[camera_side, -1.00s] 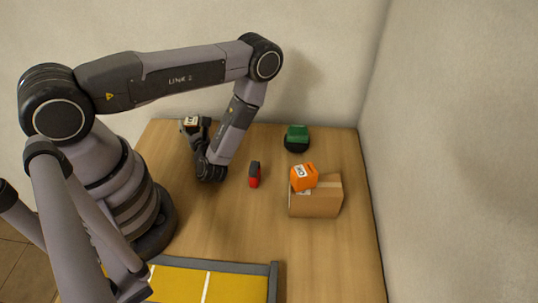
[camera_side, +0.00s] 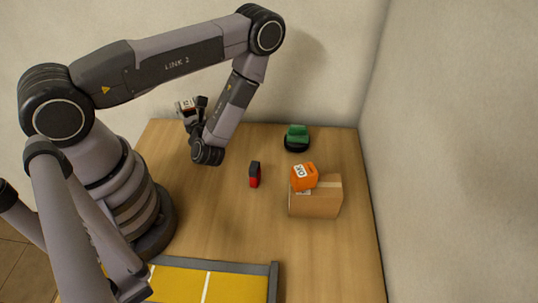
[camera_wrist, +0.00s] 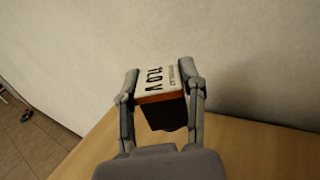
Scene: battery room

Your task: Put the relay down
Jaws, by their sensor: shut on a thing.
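The relay (camera_wrist: 160,97) has a white top face with dark lettering, an orange-brown band and a black body. It sits between the two fingers of my gripper (camera_wrist: 160,88) in the wrist view, and the fingers touch it on both sides. In the side view the relay (camera_side: 187,105) shows small at the far left of the table, at the end of my gripper (camera_side: 193,108). It appears raised above the tabletop, near the wall.
A red and black block (camera_side: 255,175) stands mid-table. An orange cube (camera_side: 304,177) rests on a cardboard box (camera_side: 316,203). A green item sits on a black round base (camera_side: 296,146) at the back. A yellow tray (camera_side: 235,287) with grey rim lies in front. Bare wood separates them.

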